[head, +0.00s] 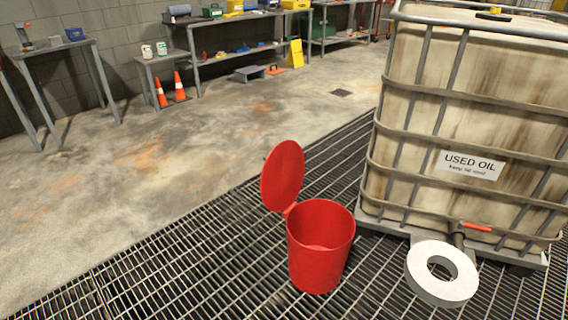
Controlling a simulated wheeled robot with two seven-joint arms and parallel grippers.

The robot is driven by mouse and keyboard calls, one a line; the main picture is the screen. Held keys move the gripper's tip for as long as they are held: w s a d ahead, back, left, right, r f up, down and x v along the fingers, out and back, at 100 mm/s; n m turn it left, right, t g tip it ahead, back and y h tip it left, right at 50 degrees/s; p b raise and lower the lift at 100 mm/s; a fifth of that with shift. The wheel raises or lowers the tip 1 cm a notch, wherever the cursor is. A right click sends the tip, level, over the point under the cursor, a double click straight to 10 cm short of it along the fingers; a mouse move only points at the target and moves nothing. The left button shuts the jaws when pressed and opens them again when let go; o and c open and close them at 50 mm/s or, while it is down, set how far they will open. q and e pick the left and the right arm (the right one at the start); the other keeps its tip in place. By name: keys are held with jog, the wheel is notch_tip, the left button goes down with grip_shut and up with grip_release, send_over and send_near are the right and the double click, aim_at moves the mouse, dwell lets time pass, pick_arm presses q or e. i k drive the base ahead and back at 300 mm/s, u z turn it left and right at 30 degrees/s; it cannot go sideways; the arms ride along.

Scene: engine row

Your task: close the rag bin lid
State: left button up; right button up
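The red rag bin (318,262) stands upright on the dark floor grating, near the middle of the head view. Its round red lid (283,174) is open. The lid stands up steeply at the bin's left back edge, joined there by a small hinge. The bin's mouth faces up, and the part of the inside that shows is plain red. Neither of my grippers shows in the head view.
A caged tank marked USED OIL (470,120) stands close to the bin's right. A white ring (441,273) lies in front of the tank. Orange cones (180,86) and workbenches line the back wall. The grating and concrete left of the bin are clear.

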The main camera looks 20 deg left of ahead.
aim_at(282, 178)
jog(key=u, duration=2.3)
jog(key=i, duration=2.55)
jog(key=z, duration=2.95)
